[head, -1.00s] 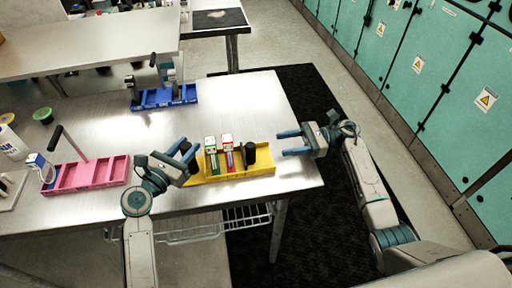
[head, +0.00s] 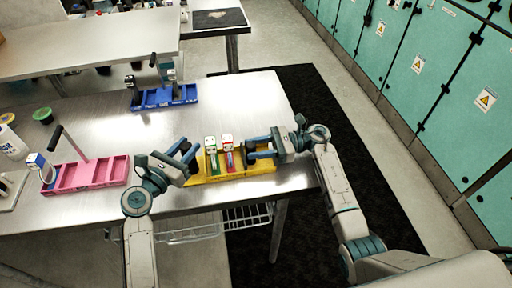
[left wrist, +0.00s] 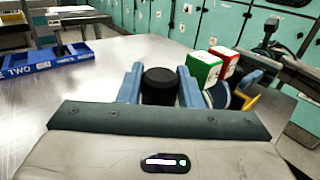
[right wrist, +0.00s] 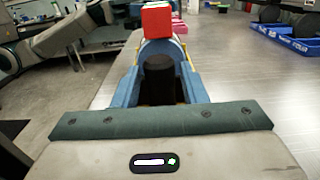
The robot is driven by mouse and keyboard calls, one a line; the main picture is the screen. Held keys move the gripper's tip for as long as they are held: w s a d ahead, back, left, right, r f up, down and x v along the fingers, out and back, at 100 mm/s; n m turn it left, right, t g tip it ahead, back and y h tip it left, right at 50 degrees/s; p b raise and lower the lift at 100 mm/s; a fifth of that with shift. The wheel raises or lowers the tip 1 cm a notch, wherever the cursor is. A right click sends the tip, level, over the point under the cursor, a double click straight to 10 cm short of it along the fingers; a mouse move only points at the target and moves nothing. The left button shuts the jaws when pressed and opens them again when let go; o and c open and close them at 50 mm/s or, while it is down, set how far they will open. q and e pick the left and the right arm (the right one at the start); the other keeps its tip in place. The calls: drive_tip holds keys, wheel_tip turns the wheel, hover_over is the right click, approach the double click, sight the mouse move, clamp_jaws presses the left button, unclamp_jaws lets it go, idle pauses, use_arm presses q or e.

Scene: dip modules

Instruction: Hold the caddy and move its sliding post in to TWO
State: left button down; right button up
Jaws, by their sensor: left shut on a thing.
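The yellow caddy (head: 235,176) lies on the metal table near its front right edge. A green-and-white module (head: 211,152) and a red-and-white module (head: 228,152) stand in it. My left gripper (head: 191,156) is at the caddy's left end, shut on a black post (left wrist: 159,86) in the left wrist view. My right gripper (head: 259,149) reaches in from the right; its open fingers stand either side of another black post (right wrist: 158,80) at the caddy's right end. Whether they touch it I cannot tell. The yellow caddy's labels are not readable.
A blue caddy (head: 184,101), with TWO readable in the left wrist view, stands further back. Bare tabletop (head: 240,110) lies behind the yellow caddy.

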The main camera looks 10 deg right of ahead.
clamp_jaws()
drive_tip(key=shift+a, duration=1.35)
drive_tip(key=shift+o, duration=1.8)
unclamp_jaws()
drive_tip(key=d, duration=1.2)
drive_tip(key=shift+d, duration=0.1)
